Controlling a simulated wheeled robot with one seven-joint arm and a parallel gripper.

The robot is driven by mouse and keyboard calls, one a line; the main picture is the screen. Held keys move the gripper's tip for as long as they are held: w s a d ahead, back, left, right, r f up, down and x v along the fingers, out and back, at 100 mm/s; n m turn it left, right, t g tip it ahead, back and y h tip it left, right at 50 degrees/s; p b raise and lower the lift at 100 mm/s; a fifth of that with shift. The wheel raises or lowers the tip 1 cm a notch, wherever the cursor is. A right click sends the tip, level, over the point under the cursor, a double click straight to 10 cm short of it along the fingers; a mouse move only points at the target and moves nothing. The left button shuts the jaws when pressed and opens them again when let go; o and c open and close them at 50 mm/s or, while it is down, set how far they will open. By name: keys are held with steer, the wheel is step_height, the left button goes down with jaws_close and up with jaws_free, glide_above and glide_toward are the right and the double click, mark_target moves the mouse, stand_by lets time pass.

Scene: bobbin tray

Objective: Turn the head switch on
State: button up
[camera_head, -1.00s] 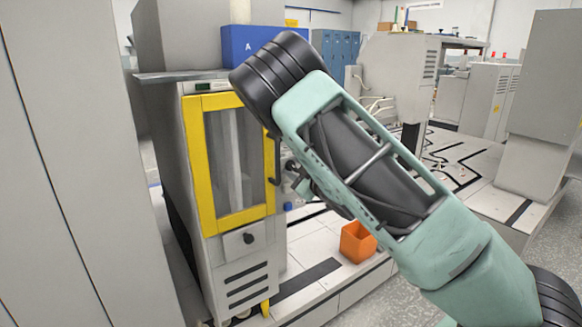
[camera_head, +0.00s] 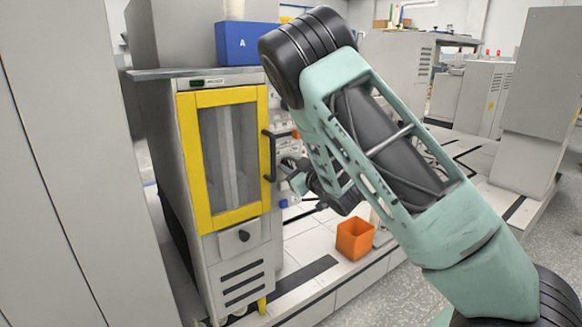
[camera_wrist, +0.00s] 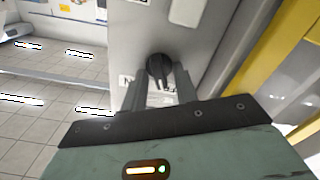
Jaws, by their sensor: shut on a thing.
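The head switch (camera_wrist: 157,65) is a black rotary knob on a light grey panel, in the upper middle of the wrist view. My gripper (camera_wrist: 159,82) has its two grey fingers on either side of the knob and is shut on it. The knob's pointer lies between the fingers. A label with partly hidden lettering sits just below the knob, behind the fingers. In the head view my arm crosses the middle, and the switch cannot be made out there.
A grey cabinet with a yellow-framed door (camera_head: 189,150) stands left of my arm. Its yellow frame also shows at the right of the wrist view (camera_wrist: 270,50). An orange bin (camera_head: 354,240) sits on the floor. A blue box (camera_head: 248,43) marked A is on top.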

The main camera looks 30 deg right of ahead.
steer(key=m+b, duration=0.1)
steer(key=m, duration=0.5)
steer(key=shift+d+b, duration=0.2)
steer(key=shift+b, duration=0.2)
steer(key=m+b, duration=0.1)
steer(key=m, duration=0.5)
steer(key=shift+m, duration=0.4)
steer(key=o, duration=0.6)
steer(key=shift+d, duration=0.1)
steer(key=s+p, duration=1.6)
steer(key=s, duration=0.1)
steer(key=shift+s+d, duration=0.2)
steer(key=shift+d, duration=0.05)
